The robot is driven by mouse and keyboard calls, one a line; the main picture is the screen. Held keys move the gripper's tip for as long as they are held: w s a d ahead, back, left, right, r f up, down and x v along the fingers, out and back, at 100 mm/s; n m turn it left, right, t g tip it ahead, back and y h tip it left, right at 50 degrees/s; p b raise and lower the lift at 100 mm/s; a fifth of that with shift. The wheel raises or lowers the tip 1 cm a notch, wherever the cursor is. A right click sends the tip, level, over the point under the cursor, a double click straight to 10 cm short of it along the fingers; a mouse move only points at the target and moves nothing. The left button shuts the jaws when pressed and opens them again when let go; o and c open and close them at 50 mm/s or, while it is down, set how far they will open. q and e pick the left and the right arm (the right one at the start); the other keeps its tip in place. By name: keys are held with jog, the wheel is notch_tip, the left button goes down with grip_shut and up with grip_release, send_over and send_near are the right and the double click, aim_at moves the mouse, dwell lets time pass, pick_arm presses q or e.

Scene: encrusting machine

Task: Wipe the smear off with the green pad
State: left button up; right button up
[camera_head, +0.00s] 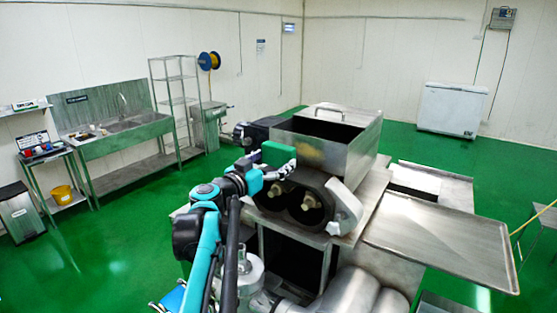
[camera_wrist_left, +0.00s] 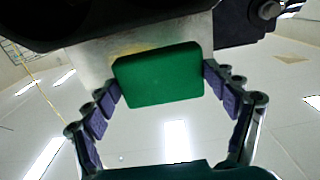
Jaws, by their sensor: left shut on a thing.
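The green pad (camera_head: 279,153) is at the left end of the front face of the machine's steel hopper (camera_head: 350,152). My left gripper (camera_head: 272,173) is shut on the pad, with its fingers at the pad's two sides in the left wrist view (camera_wrist_left: 162,85). In that view the pad (camera_wrist_left: 158,76) lies in front of a metal face with a faint yellowish smear (camera_wrist_left: 125,49) by its upper edge. In the head view a brownish smear (camera_head: 311,156) shows on the hopper front, right of the pad. I cannot tell whether the pad touches the metal. My right gripper is not in view.
Below the hopper are two dark round openings (camera_head: 300,203) and a curved metal cover (camera_head: 345,208). A large steel tray (camera_head: 440,240) extends to the right. A sink bench (camera_head: 120,140) and shelf rack stand at the left wall, and a white chest freezer (camera_head: 451,110) at the back.

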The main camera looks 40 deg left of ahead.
pick_arm(q)
jog(key=shift+w+r, duration=0.1)
jog(key=shift+r, duration=0.05)
jog(key=w, duration=0.5)
jog(key=shift+a+f, duration=0.25)
jog(key=shift+f, duration=0.15)
jog(key=shift+s+r+b, duration=0.1)
jog(key=shift+r+b, duration=0.15)
jog(key=shift+b, duration=0.05)
jog(key=shift+w+f, duration=0.15)
jog(key=shift+w, duration=0.2)
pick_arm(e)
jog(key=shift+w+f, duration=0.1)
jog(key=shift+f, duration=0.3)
pick_arm(q)
jog(key=shift+s, duration=0.25)
jog(key=shift+w, duration=0.1)
jog(key=shift+w, duration=0.4)
jog(key=shift+w+a, duration=0.1)
jog(key=shift+w, duration=0.4)
